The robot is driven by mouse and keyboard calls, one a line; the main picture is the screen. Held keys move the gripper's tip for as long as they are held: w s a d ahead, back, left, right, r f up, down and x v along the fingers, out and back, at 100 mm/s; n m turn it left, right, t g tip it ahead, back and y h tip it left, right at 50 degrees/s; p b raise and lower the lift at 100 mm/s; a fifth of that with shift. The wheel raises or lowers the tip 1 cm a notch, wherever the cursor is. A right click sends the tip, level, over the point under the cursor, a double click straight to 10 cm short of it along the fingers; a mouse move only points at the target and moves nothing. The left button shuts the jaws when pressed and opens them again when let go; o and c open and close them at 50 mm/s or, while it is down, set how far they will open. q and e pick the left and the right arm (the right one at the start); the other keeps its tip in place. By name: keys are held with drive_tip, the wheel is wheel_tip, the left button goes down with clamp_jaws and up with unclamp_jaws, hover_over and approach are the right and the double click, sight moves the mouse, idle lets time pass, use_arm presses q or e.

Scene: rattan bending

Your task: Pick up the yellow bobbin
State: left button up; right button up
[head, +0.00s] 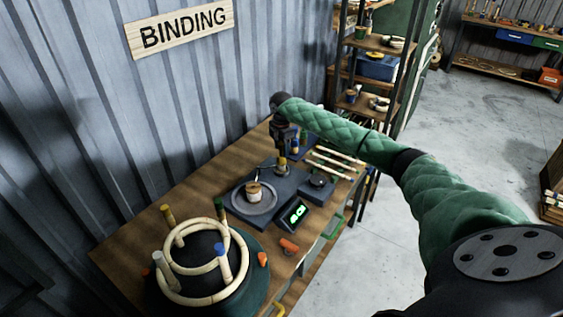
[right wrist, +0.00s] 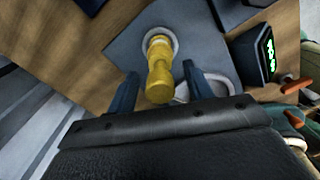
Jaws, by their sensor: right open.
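The yellow bobbin (right wrist: 160,72) stands on a pale round seat on a dark grey plate (right wrist: 135,42) in the right wrist view. My right gripper (right wrist: 163,80) is open, with its two dark fingers on either side of the bobbin and a gap on both sides. In the head view my right gripper (head: 283,150) points down over the bobbin (head: 282,163), of which only a small yellow part shows below the fingers. My left gripper is in neither view.
A scale with a round plate (head: 238,203) and cup (head: 254,190) is close by, with a lit green display (head: 295,213). A rattan ring frame with upright pegs (head: 215,292) is at the near left. Pale sticks (head: 333,160) lie to the right. A corrugated wall (head: 60,130) runs behind the bench.

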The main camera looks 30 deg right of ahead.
clamp_jaws()
idle(0.4)
